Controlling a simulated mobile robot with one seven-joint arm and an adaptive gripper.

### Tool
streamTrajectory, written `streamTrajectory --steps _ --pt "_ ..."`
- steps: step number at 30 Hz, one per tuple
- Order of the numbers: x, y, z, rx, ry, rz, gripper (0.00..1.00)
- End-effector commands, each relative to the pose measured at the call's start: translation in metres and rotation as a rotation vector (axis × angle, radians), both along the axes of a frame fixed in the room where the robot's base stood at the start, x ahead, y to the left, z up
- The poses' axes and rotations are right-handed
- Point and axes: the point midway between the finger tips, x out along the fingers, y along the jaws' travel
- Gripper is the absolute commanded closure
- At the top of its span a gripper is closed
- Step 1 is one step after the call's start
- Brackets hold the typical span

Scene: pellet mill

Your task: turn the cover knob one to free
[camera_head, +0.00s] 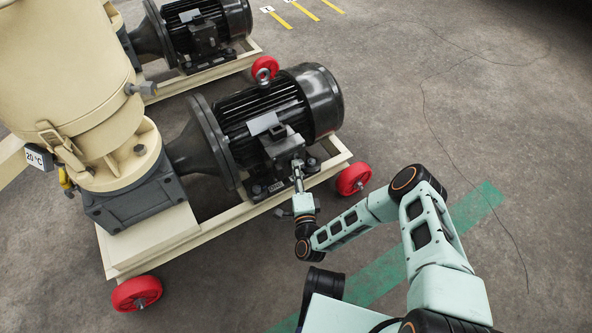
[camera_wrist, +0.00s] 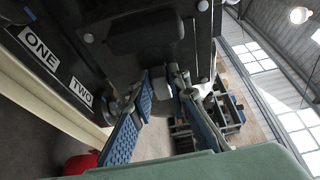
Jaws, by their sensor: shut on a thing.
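The cover (camera_wrist: 115,55) is a dark panel on the black motor (camera_head: 270,110). My gripper (camera_head: 297,165) reaches the near side of the motor's terminal box (camera_head: 283,143). In the wrist view its blue-padded fingers (camera_wrist: 166,87) are shut on a small greyish knob (camera_wrist: 168,84). The fingers hide part of this knob, and I cannot tell from the labels whether it is knob one. Another roundish fitting (camera_wrist: 122,106) shows just left of the fingers, partly covered.
The motor stands on a cream frame (camera_head: 215,228) with red wheels (camera_head: 353,179). The cream mill body (camera_head: 75,85) is at left. A second motor (camera_head: 205,30) stands behind. The floor right of the motor is clear, with a green stripe (camera_head: 480,207).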

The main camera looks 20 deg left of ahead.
Motion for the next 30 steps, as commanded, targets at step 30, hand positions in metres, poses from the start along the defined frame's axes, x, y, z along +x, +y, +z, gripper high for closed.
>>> streamTrajectory --steps 30 --pt "0.001 0.0 0.034 0.002 -0.002 0.0 0.67"
